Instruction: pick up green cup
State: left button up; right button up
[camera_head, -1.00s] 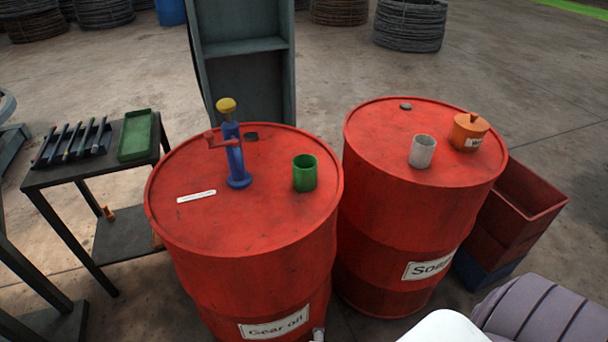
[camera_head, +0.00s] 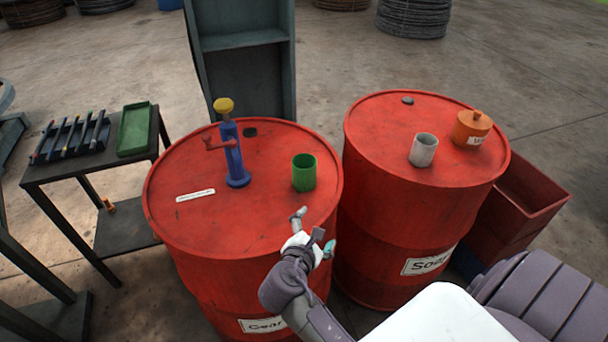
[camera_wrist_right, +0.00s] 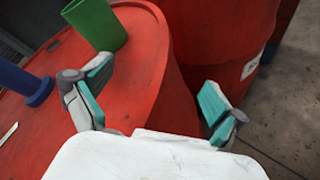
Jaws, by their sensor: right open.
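The green cup (camera_head: 304,173) stands upright on top of the left red drum (camera_head: 210,222), near its right side. In the right wrist view the green cup (camera_wrist_right: 95,24) shows at the top left, beyond the left finger. My right gripper (camera_head: 314,232) is at the front right edge of the drum, nearer to me than the cup and apart from it. In the right wrist view my right gripper (camera_wrist_right: 152,104) is open, with nothing between its teal finger pads. My left gripper is not in view.
A blue hand pump (camera_head: 235,155) with a yellow knob and a white label strip (camera_head: 196,195) are left of the cup. The right drum (camera_head: 400,200) bears a grey cup (camera_head: 423,150) and an orange container (camera_head: 472,128). A side table (camera_head: 70,170) stands left.

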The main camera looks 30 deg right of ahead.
jog(key=w+a+r+n+t+h, duration=0.1)
jog(key=w+r+n, duration=0.1)
jog(key=n, duration=0.1)
jog(key=w+a+r+n+t, duration=0.1)
jog(key=w+r+n, duration=0.1)
jog(key=w, duration=0.1)
jog(key=w+a+r+n+t+h, duration=0.1)
jog(key=w+r+n, duration=0.1)
jog(key=n, duration=0.1)
jog(key=shift+w+n+h, duration=0.2)
jog(key=shift+n+h, duration=0.1)
jog(key=b, duration=0.2)
send_near(307, 155)
jog(key=shift+w+d, duration=0.35)
jog(key=shift+d, duration=0.05)
jog(key=b+x, duration=0.2)
jog(key=x, duration=0.3)
jog(key=shift+w+d+f+b, duration=0.1)
jog(key=shift+d+f+b, duration=0.1)
jog(key=shift+b, duration=0.1)
jog(key=shift+w+d+r, duration=0.15)
jog(key=shift+w+d, duration=0.1)
jog(key=shift+s, duration=0.1)
jog(key=c, duration=1.1)
jog(key=shift+c, duration=0.4)
jog(key=shift+r, duration=0.15)
